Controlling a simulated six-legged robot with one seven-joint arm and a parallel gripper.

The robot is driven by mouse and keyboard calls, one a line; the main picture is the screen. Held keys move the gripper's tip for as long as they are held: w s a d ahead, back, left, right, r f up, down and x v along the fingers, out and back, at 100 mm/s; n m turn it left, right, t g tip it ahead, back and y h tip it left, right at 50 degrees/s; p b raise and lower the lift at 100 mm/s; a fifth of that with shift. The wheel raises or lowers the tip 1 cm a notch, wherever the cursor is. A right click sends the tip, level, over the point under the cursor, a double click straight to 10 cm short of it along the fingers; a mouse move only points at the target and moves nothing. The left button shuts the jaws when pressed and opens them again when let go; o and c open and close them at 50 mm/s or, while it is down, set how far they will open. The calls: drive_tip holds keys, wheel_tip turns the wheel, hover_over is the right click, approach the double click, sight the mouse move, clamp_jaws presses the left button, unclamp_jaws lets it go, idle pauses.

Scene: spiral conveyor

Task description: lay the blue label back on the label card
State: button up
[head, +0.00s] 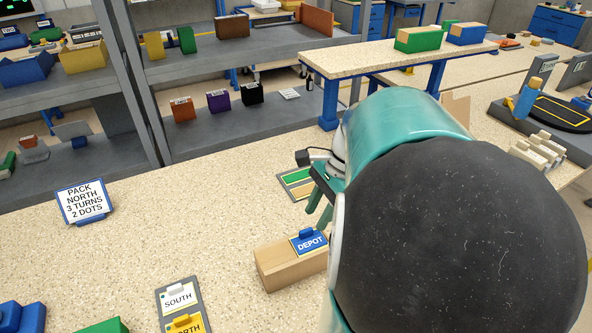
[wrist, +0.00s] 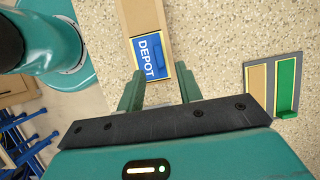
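The blue DEPOT label (head: 309,242) lies on top of a wooden block (head: 280,269) and has a small raised blue grip. In the wrist view the label (wrist: 150,57) lies just ahead of my gripper (wrist: 158,78), toward the space between the fingers. My fingers are apart with nothing between them. In the head view my arm hides most of the gripper. A grey card with labels SOUTH and NORTH (head: 178,297) lies at the lower edge, cut off. A second grey card (wrist: 246,82) has a tan field and a green piece; it also shows in the head view.
A PACK NORTH 3 TURNS 2 DOTS sign (head: 85,202) stands at the left of the speckled table. Blue (head: 20,316) and green (head: 104,326) objects are at the lower left. Shelves with coloured boxes stand behind. The table between sign and block is clear.

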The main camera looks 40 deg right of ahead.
sight(310, 228)
drive_tip(key=shift+x, duration=1.9)
drive_tip(key=shift+d, duration=0.1)
clamp_jaws()
